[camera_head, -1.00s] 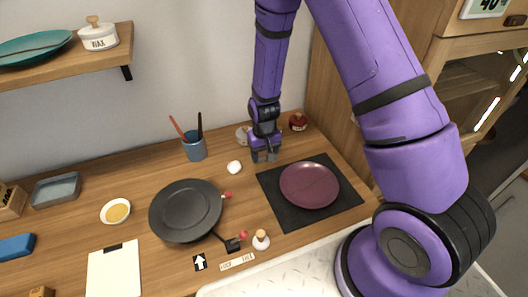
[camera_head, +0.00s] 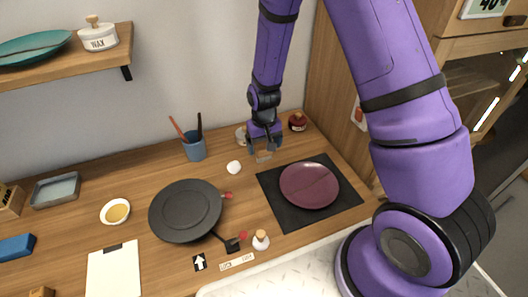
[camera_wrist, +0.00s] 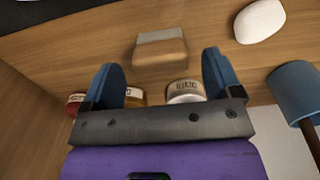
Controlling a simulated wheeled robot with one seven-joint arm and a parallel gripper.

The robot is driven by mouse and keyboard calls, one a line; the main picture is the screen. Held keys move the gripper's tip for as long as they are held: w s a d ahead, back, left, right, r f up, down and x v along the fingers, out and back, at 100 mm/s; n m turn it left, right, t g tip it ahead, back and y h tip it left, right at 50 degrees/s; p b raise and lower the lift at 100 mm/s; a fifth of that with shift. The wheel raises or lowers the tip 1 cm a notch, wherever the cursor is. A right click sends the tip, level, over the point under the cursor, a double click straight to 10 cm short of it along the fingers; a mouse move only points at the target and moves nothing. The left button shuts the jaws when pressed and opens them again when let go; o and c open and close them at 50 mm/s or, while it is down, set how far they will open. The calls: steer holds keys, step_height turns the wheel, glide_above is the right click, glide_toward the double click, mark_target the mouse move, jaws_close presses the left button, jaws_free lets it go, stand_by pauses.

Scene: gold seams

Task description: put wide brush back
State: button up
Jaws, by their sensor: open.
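A small block with a brown wooden body and a paler grey-beige strip, which looks like the wide brush (camera_wrist: 160,52), lies on the wooden worktop. In the head view it shows as a small tan piece (camera_head: 263,157) just below my gripper (camera_head: 264,146). In the wrist view my gripper (camera_wrist: 162,72) is open, and the brush is ahead of the gap between the fingers, not held. A blue cup (camera_head: 195,148) with a red-brown and a dark handle in it stands to the left; it also shows in the wrist view (camera_wrist: 295,92).
A white rounded lump (camera_head: 234,167) lies left of the brush. A pale labelled jar (camera_head: 241,133) and a dark red jar (camera_head: 298,122) stand close by at the back.

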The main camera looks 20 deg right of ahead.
step_height(320, 180, up, 8)
steer(key=shift+r, duration=0.1)
step_height(320, 180, up, 11)
steer(key=t, duration=0.1)
glide_above(264, 148)
steer(key=s+d, duration=0.2)
steer(key=s, duration=0.1)
steer(key=s+d+r+t, duration=0.2)
steer(key=s+r, duration=0.3)
steer(key=r, duration=0.4)
steer(key=s+d+r+t, duration=0.1)
steer(key=s+r, duration=0.4)
steer(key=s, duration=0.4)
steer(key=s+d+r+t, duration=0.1)
steer(key=s+d+r, duration=0.1)
steer(key=s+r, duration=0.3)
steer(key=s, duration=0.4)
